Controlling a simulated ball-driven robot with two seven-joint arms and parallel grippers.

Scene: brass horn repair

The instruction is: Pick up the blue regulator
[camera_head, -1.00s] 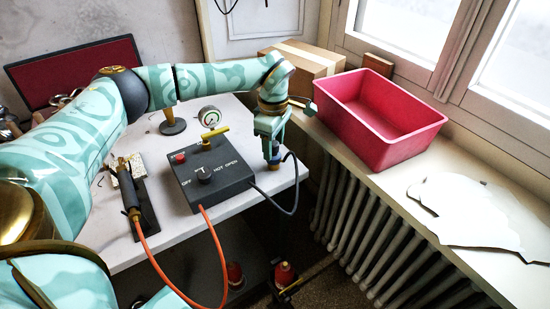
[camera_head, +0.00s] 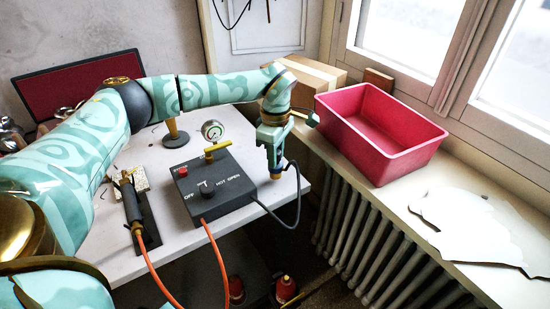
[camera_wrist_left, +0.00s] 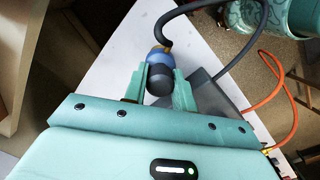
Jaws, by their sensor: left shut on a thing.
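The blue regulator (camera_wrist_left: 157,60) sits between my left fingers in the left wrist view, with a dark lower part and a dark hose running from its far end. My left gripper (camera_wrist_left: 160,76) is shut on it, one finger on each side. In the head view my left gripper (camera_head: 274,155) points down at the table's right corner, beside the dark control box (camera_head: 208,190). There the fingers mostly hide the regulator, and its hose loops past the table edge. Whether it touches the tabletop I cannot tell. My right gripper is not in view.
A torch-like tool (camera_head: 131,200) with an orange hose lies left of the control box. A small gauge (camera_head: 212,130) stands behind the box. A red bin (camera_head: 385,160) and a cardboard box (camera_head: 310,72) stand on the sill above the radiator (camera_head: 370,240).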

